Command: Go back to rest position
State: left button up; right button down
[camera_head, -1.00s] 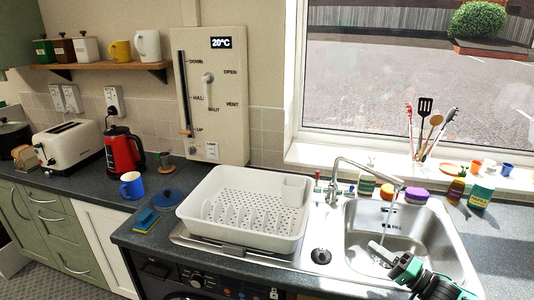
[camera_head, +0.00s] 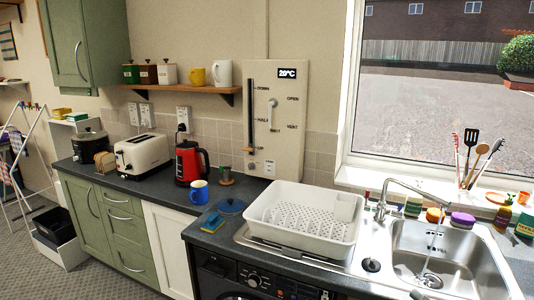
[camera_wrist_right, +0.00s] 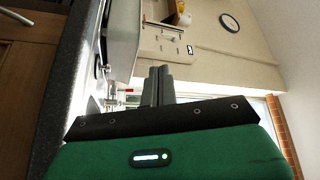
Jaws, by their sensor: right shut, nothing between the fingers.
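My right gripper (camera_head: 418,294) barely shows at the bottom edge of the head view, in front of the counter by the sink; only a small tip is visible. In the right wrist view its two dark fingers (camera_wrist_right: 158,86) are together, with nothing between them, beyond the green wrist housing. My left gripper is in neither view.
The sink (camera_head: 450,262) has a tap (camera_head: 405,186) with a thin stream of water below it. A white dish rack (camera_head: 303,220) stands left of it. The blue mug (camera_head: 199,192), red kettle (camera_head: 190,163) and toaster (camera_head: 148,153) stand further left.

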jog(key=d+f+g+h, duration=0.1)
jog(key=d+f+h, duration=0.25)
jog(key=f, duration=0.65)
jog(key=d+f+h, duration=0.2)
jog(key=f+h, duration=0.2)
jog(key=f, duration=0.6)
jog(key=s+f+n+g+h, duration=0.1)
jog(key=s+f, duration=0.3)
jog(key=f, duration=0.4)
jog(key=s+f+g+h, duration=0.1)
jog(key=s+f+g, duration=0.1)
jog(key=s+f, duration=0.35)
jog(key=s+f+n+g+h, duration=0.1)
jog(key=s+f+h, duration=0.1)
jog(key=f, duration=0.7)
jog(key=s+a+f+n+g, duration=0.2)
jog(key=s+a+f+g, duration=0.15)
jog(key=s+f, duration=0.5)
jog(key=s+a+f+n+g, duration=0.1)
jog(key=s+a+f+g, duration=0.3)
jog(key=s+f, duration=0.5)
jog(key=s+a+f+n+g, duration=0.1)
jog(key=s+a, duration=0.4)
jog(key=s, duration=0.5)
jog(key=s+a+f+n+g, duration=0.2)
jog(key=s+a+f, duration=0.2)
jog(key=s, duration=0.5)
jog(key=shift+s+a+n, duration=0.3)
jog(key=shift+s+a, duration=0.1)
jog(key=shift+a, duration=0.85)
